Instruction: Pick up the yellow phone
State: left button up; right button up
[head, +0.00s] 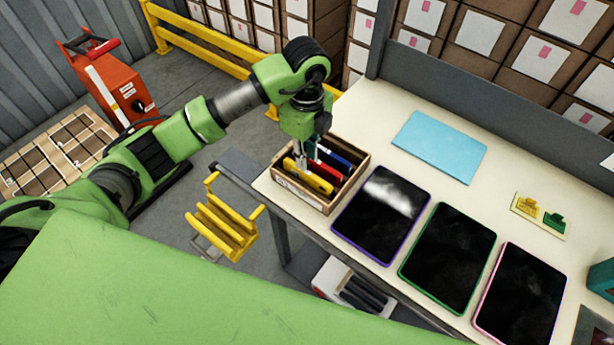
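The yellow phone (312,180) stands on edge in an open wooden box (283,186) at the left end of the table, in the slot nearest me. A red phone (330,172) and a blue phone (338,160) stand in the slots behind it. My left gripper (301,164) points down into the box, at the left part of the yellow phone. Its fingertips are small and partly hidden among the phones, so I cannot tell whether they are open or shut on it. My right gripper is not in view.
Tablets with purple (381,213), green (448,258) and pink (521,298) edges lie right of the box. A light blue sheet (440,147) and a small stand (538,214) lie farther back. A grey raised panel (450,92) borders the table's back.

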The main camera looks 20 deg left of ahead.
aim_at(307, 172)
pick_arm(q)
jog(key=shift+f, duration=0.6)
jog(key=shift+f+p, duration=0.35)
jog(key=shift+p, duration=0.1)
notch_tip(307, 172, down, 4)
jog(key=shift+r+p, duration=0.2)
jog(key=shift+p, duration=0.5)
jog(key=shift+f, duration=0.4)
jog(key=shift+w, duration=0.1)
grip_shut()
